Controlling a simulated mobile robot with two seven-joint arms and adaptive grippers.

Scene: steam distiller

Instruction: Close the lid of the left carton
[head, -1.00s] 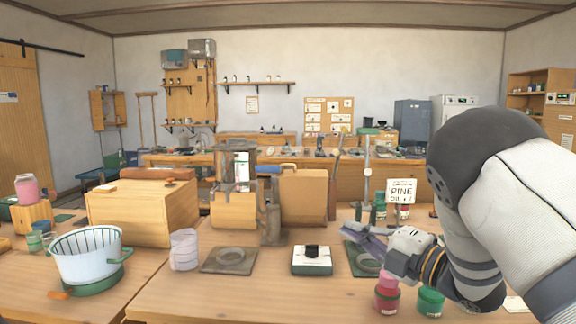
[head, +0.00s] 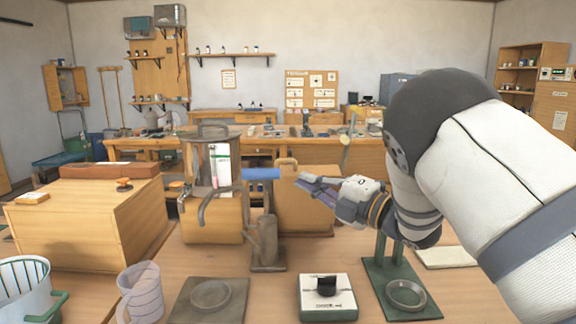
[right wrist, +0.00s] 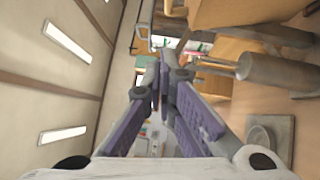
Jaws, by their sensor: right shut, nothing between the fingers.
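No carton with an open lid can be made out clearly. A large wooden box (head: 75,219) with a flat top stands at the left of the head view. I cannot tell which of these is the left carton. My right gripper (head: 312,187) is shut and empty, in front of the tan box in the picture, above the table. Its purple-grey fingers (right wrist: 165,72) also show in the right wrist view. My left gripper is not in view.
A metal cylinder (head: 267,240) with a blue handle (head: 261,173) stands mid-table.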

